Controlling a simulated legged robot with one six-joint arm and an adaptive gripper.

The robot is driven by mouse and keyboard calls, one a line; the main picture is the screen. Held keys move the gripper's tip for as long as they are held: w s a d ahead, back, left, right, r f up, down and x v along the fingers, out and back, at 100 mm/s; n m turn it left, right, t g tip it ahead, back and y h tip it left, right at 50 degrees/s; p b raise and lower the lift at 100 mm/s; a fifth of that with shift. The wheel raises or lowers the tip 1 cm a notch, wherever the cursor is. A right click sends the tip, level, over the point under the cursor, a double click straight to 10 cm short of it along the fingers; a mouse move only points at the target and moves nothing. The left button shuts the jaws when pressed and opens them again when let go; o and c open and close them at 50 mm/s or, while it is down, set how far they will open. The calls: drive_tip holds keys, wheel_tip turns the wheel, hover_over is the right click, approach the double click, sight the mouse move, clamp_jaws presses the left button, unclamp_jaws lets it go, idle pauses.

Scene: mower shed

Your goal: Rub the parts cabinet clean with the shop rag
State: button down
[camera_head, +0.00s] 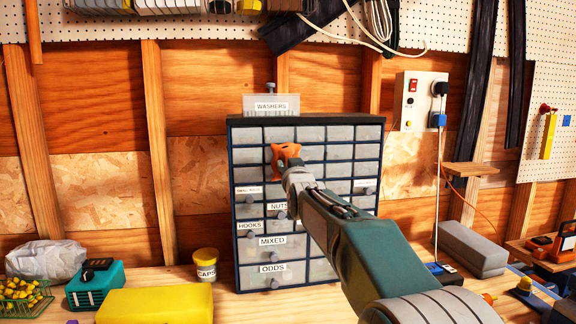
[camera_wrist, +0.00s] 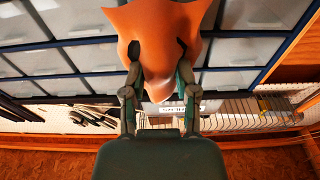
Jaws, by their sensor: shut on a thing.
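The parts cabinet (camera_head: 307,135) stands upright on the bench in the head view, with a dark blue frame and several rows of pale drawers. Lower drawers carry labels such as NUTS, HOOKS, MIXED and ODDS. Its drawers also fill the upper part of the wrist view (camera_wrist: 98,59). My gripper (camera_head: 290,165) is shut on the orange shop rag (camera_head: 285,154) in front of the cabinet's upper middle drawers. In the wrist view the rag (camera_wrist: 160,30) bunches between the two fingers (camera_wrist: 160,85). The rag hides the drawers behind it, and I cannot tell whether it touches them.
A WASHERS drawer (camera_head: 270,104) stands on the cabinet's top. A CAPS jar (camera_head: 206,264), yellow block (camera_head: 155,305), teal box (camera_head: 96,286) and wire basket (camera_head: 22,297) are left on the bench. A grey block (camera_head: 472,248) lies right. A cable hangs from the socket panel (camera_head: 417,101).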

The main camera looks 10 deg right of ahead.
drive_tip(key=shift+s+d, duration=0.15)
drive_tip(key=shift+s, duration=1.9)
drive_tip(key=shift+s, duration=0.15)
drive_tip(key=shift+s, duration=1.4)
